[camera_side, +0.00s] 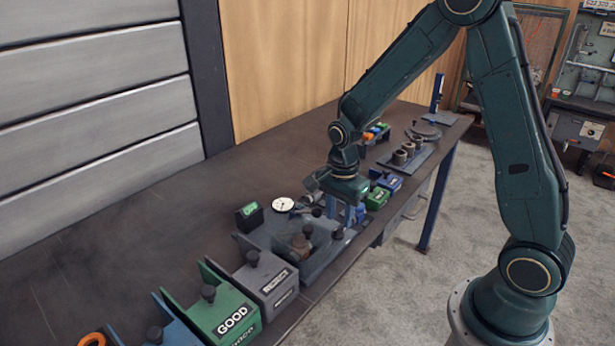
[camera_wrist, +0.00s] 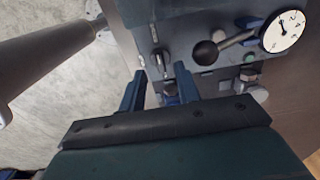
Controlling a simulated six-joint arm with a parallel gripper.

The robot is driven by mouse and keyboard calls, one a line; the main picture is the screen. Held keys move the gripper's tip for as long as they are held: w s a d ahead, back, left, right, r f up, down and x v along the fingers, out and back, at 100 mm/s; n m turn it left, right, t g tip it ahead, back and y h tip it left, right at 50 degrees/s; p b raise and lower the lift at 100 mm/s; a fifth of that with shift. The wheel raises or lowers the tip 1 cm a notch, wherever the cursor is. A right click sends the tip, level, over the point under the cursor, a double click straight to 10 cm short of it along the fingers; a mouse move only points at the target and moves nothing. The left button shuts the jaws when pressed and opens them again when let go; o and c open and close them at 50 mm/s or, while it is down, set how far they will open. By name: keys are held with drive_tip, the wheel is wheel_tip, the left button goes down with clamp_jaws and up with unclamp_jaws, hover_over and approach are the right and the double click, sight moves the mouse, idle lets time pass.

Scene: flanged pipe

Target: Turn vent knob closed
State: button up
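My gripper (camera_wrist: 160,71) is open, with its two blue fingers apart over the grey test panel (camera_wrist: 190,20). Two small dark knobs lie close to the fingertips: an upper knob (camera_wrist: 160,56) and a lower knob (camera_wrist: 170,89) that shows between the fingers. I cannot tell which is the vent knob, and I see no contact. A lever with a black ball (camera_wrist: 205,52) reaches toward a white dial gauge (camera_wrist: 284,31). In the side view the gauge (camera_side: 283,204) is left of my gripper (camera_side: 351,213), and my wrist hides part of the panel.
A green GOOD bin (camera_side: 228,315) and a grey bin (camera_side: 268,282) stand at the near end of the bench. A small digital display (camera_side: 249,212) is left of the gauge. Small blue and green bins (camera_side: 378,198) lie behind my gripper. The bench's left side is clear.

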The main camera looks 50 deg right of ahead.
sight(338, 227)
wheel_tip(338, 227, up, 11)
drive_tip(key=shift+f, duration=0.15)
idle(0.6)
drive_tip(key=s+a+r+n+t, duration=0.2)
drive_tip(key=s+r+n, duration=0.3)
drive_tip(key=s+n, duration=0.4)
drive_tip(key=s+a+r+n+t, duration=0.2)
drive_tip(key=s+r+n, duration=0.3)
drive_tip(key=s+n, duration=0.4)
drive_tip(key=shift+s+a+r+t, duration=0.25)
drive_tip(key=shift+s+r+t, duration=0.15)
drive_tip(key=shift+t, duration=0.4)
drive_tip(key=shift+c, duration=0.2)
